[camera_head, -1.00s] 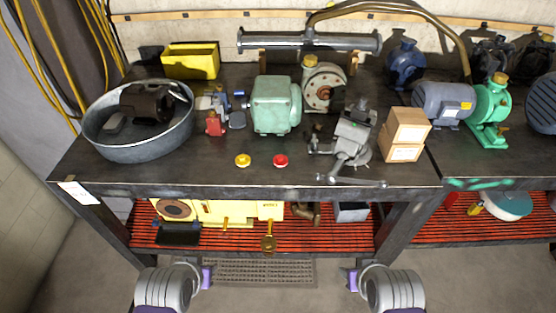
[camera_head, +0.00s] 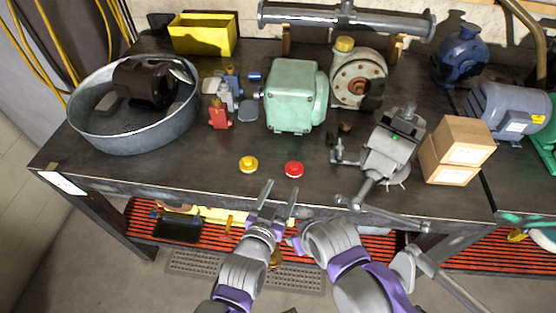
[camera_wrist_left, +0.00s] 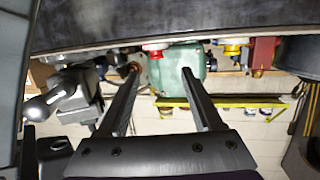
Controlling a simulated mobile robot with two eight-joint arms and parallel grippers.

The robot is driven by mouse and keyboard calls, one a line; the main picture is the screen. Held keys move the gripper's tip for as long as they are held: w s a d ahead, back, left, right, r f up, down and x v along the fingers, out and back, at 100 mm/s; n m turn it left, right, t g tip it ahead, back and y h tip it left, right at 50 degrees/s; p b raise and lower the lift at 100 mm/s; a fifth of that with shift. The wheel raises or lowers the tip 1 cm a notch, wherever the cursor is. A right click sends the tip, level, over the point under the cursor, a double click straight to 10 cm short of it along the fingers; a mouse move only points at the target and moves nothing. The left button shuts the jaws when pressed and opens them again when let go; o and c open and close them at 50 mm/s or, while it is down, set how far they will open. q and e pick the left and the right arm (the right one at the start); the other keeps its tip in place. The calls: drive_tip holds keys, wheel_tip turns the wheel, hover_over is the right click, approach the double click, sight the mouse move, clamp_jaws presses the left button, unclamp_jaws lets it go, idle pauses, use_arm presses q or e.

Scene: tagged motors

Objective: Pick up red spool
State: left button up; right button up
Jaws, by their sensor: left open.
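The red spool (camera_head: 293,169) stands on the dark workbench near its front edge, right of a yellow spool (camera_head: 248,164). My left gripper (camera_head: 280,190) is open and empty at the bench's front edge, its fingers pointing toward the red spool but apart from it. In the left wrist view, which shows the scene upside down, the red spool (camera_wrist_left: 155,47) appears beyond and between the open fingertips (camera_wrist_left: 160,70); the yellow spool (camera_wrist_left: 232,48) is to its right. My right arm reaches in at the lower middle of the head view; its fingers do not show.
A grey vise (camera_head: 390,150) with a long handle stands right of the red spool, beside cardboard boxes (camera_head: 458,150). A green motor (camera_head: 291,97) and a small red part (camera_head: 219,115) stand behind the spools. A round metal tub (camera_head: 130,140) is at left.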

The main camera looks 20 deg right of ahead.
sight(294, 166)
use_arm(q)
drive_tip(key=x, duration=1)
drive_tip(key=shift+d+r+p, duration=0.1)
drive_tip(key=shift+d+p, duration=0.3)
clamp_jaws()
